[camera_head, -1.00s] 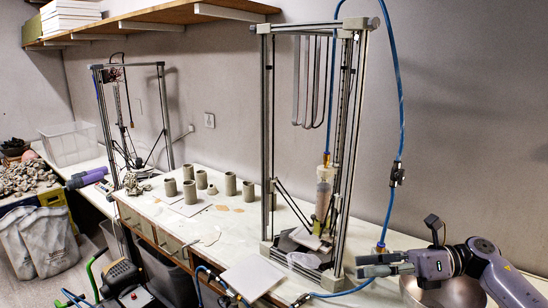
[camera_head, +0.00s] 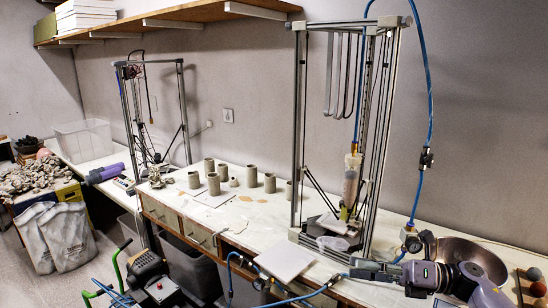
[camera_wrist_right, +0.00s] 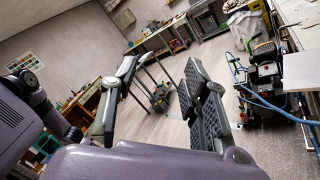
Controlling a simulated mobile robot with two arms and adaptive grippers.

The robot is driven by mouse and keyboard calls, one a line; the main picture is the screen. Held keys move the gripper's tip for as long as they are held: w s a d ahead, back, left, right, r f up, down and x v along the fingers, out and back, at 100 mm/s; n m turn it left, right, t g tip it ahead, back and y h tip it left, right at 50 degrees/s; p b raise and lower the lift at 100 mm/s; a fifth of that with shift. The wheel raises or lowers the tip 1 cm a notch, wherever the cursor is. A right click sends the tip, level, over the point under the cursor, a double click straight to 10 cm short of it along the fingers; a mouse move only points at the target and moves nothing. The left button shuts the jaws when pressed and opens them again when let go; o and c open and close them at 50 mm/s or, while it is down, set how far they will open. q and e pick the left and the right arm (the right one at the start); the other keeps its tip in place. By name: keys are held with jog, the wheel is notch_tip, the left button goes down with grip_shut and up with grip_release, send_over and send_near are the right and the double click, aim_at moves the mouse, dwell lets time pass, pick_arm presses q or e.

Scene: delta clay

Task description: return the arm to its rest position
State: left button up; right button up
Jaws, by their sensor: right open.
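My right gripper (camera_head: 358,270) shows at the lower right of the head view, its arm coming in from the lower right corner. It points left, beside the table's front edge and in front of a metal bowl (camera_head: 470,252). In the right wrist view its two dark padded fingers (camera_wrist_right: 162,88) stand wide apart with nothing between them. My left gripper is in neither view.
A tall delta printer (camera_head: 297,140) stands on the white table behind the gripper. A white board (camera_head: 286,260) lies at the table's front edge. Clay cylinders (camera_head: 213,184) stand further left. A compressor (camera_head: 150,275) is on the floor.

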jog(key=w+d+f+m+t+h+b, duration=0.25)
jog(key=f+m+t, duration=0.25)
jog(key=f+m, duration=0.45)
jog(key=w+d+f+m+t+h+b, duration=0.1)
jog(key=w+f+m+t+h, duration=0.2)
jog(key=f+m+t, duration=0.65)
jog(key=s+d+f+m+g+h+b, duration=0.1)
jog(key=s+d+f+m+h, duration=0.15)
jog(key=f, duration=0.65)
jog(key=s+d+f+m+g+h, duration=0.1)
jog(key=s+f+m+h, duration=0.15)
jog(key=f, duration=0.55)
jog(key=s+d+f+m+g+h+b, duration=0.1)
jog(key=s+f+m+g+h, duration=0.2)
jog(key=f, duration=0.6)
jog(key=s+f+m+g+h+b, duration=0.2)
jog(key=s+f+m+g+h, duration=0.45)
jog(key=s+f, duration=1.55)
jog(key=s+a+f+m+g, duration=0.1)
jog(key=s+f+m, duration=0.1)
jog(key=s, duration=0.6)
jog(key=s+a+f+m+g+y+b, duration=0.1)
jog(key=s+f, duration=0.3)
jog(key=s, duration=0.4)
jog(key=s+a+f+m+g, duration=0.1)
jog(key=s+f+m+g, duration=0.2)
jog(key=s, duration=0.6)
jog(key=shift+a+f, duration=0.4)
jog(key=shift+f, duration=0.05)
